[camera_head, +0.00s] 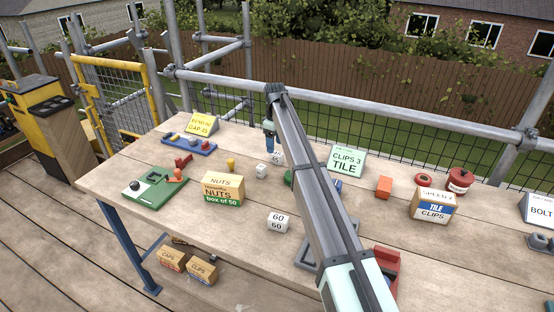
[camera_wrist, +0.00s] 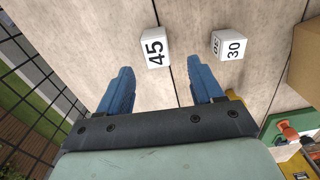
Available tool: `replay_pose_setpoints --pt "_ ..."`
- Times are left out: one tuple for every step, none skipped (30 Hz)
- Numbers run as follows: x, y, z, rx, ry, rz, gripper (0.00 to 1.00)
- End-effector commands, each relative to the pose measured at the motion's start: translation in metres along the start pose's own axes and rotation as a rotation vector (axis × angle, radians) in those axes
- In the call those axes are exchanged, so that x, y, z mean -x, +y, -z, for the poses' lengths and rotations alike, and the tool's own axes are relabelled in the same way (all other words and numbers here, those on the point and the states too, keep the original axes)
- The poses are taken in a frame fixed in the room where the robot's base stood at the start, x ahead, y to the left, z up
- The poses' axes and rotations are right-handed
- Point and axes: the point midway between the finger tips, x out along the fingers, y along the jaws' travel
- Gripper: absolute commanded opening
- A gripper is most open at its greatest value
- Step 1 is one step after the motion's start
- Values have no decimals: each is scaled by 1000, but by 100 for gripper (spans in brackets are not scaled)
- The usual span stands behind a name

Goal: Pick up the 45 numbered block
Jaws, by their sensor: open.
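The 45 block (camera_wrist: 154,48), a small white cube with a black number, lies on the wooden table just beyond my fingertips in the wrist view, roughly in line with the gap between them. In the head view a white block (camera_head: 278,159), partly hidden by my gripper and arm, appears to be it. My gripper (camera_wrist: 160,80) has two blue fingers spread wide with nothing between them. In the head view my gripper (camera_head: 269,145) points down above the table, beside that block.
The 30 block (camera_wrist: 230,45) sits close to the right of the 45 block; it also shows in the head view (camera_head: 261,171). A 60 block (camera_head: 277,223) and the NUTS box (camera_head: 223,189) stand nearer the front. A CLIPS 3 TILE sign (camera_head: 346,162) stands to the right.

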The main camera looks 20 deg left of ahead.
Motion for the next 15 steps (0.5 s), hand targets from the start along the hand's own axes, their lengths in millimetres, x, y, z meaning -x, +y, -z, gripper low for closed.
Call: replay_pose_setpoints --pt "-6 0 0 0 0 0 66" --pt "-8 0 0 0 0 0 66" --pt "-10 0 0 0 1 0 66" --pt "-11 0 0 0 1 0 66" --pt "-12 0 0 0 1 0 66" --pt "-13 0 -1 0 1 0 66" --pt "-15 0 -1 0 0 0 66" --pt "-17 1 -2 0 0 0 66" --pt "-20 1 -2 -1 0 1 66" --pt "-23 1 -3 -1 0 1 66" --pt "-26 2 -4 -1 0 1 66" --pt "-31 2 -5 -1 0 1 66" --pt "-35 3 -6 -1 0 1 66" --pt "-39 4 -7 -1 0 0 66" --pt "-45 4 -8 -1 0 1 66"
